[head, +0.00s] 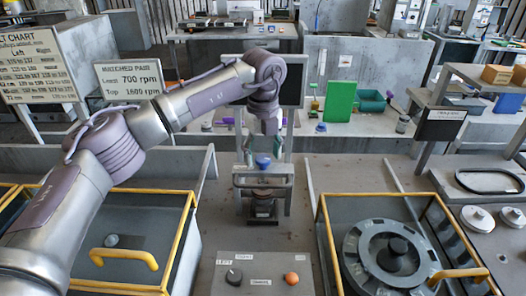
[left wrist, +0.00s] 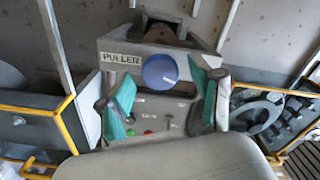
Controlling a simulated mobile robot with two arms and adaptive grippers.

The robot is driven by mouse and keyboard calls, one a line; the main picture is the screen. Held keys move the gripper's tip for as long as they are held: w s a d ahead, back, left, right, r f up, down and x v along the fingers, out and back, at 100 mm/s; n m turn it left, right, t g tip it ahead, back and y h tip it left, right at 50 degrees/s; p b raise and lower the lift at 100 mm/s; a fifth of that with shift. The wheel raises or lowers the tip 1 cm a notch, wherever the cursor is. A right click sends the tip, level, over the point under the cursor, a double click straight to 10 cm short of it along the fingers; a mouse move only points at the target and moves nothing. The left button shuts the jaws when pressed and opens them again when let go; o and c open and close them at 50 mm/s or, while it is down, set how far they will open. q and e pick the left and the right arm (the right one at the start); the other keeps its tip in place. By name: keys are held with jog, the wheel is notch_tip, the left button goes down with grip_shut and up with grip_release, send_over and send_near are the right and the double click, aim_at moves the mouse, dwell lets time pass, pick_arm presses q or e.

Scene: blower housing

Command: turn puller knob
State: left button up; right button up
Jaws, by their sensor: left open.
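The puller knob is a round blue knob (head: 263,162) on the grey puller unit (head: 263,181) in the middle of the head view. In the left wrist view the blue knob (left wrist: 160,70) sits beside the label "PULLER", with a short mark on its face. My left gripper (head: 262,150) is over the unit, pointing down. In the left wrist view its teal fingers (left wrist: 163,84) are spread wide, one on each side of the knob, with gaps between. I cannot tell the exact height of the fingertips above the knob. My right gripper is not in view.
A yellow-railed bin (head: 127,257) is at left and a yellow-railed well with a dark round housing (head: 392,255) at right. A control panel (head: 262,272) with a black knob and an orange button is in front. A green board (head: 340,103) stands behind.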

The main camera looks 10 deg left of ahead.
pick_arm(q)
jog(key=c, duration=1.1)
jog(key=shift+c, duration=0.2)
jog(key=m+b, duration=0.1)
jog(key=m, duration=0.3)
jog(key=shift+m, duration=0.4)
jog(key=m+b, duration=0.1)
jog(key=m, duration=0.9)
jog(key=shift+m, duration=0.4)
jog(key=m, duration=0.6)
